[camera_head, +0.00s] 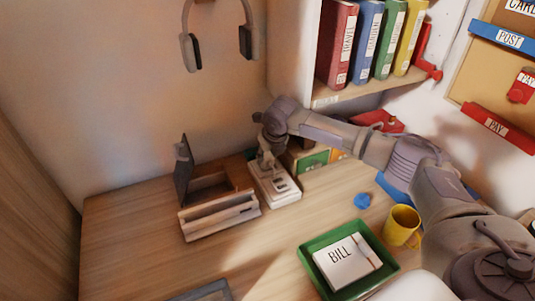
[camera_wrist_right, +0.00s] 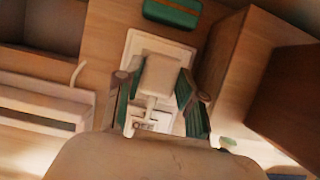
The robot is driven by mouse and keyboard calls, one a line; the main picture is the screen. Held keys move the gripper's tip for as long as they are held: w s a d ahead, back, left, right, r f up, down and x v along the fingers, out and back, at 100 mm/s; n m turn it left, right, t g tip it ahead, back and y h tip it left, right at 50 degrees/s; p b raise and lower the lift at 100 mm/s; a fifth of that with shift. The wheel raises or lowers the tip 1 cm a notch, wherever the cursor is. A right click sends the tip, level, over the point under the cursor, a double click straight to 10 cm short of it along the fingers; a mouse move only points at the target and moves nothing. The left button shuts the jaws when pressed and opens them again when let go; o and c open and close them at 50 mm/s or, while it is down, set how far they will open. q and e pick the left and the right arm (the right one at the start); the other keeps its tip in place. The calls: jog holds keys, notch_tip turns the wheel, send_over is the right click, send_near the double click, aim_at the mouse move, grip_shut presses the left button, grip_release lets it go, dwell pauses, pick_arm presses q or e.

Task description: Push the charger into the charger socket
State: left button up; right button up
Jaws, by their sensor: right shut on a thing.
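The charger (camera_wrist_right: 158,78) is a pale block between the two fingers of my right gripper (camera_wrist_right: 158,105) in the wrist view. My right gripper is shut on it. The charger socket (camera_head: 283,190) is a white strip with dark outlets, lying on the desk in the head view. My right gripper (camera_head: 265,157) points down over its far end. In the wrist view the pale socket (camera_wrist_right: 180,46) shows behind the charger. The charger hides part of it, so I cannot tell whether the plug is in an outlet. My left gripper is not in view.
A wooden organizer (camera_head: 220,215) stands close left of the socket. A green tray (camera_head: 308,258) with a BILL box (camera_head: 345,262) and a yellow mug (camera_head: 401,227) are nearer and to the right. A bookshelf (camera_head: 345,92) stands behind my right arm. The front-left desk is mostly clear.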

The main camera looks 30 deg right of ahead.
jog(key=shift+p, duration=0.3)
dwell(0.4)
jog(key=shift+p, duration=0.35)
dwell(0.4)
jog(key=shift+p, duration=0.4)
dwell(0.7)
jog(key=shift+p, duration=0.45)
jog(key=shift+f, duration=0.55)
jog(key=o, duration=1.1)
jog(key=shift+o, duration=0.2)
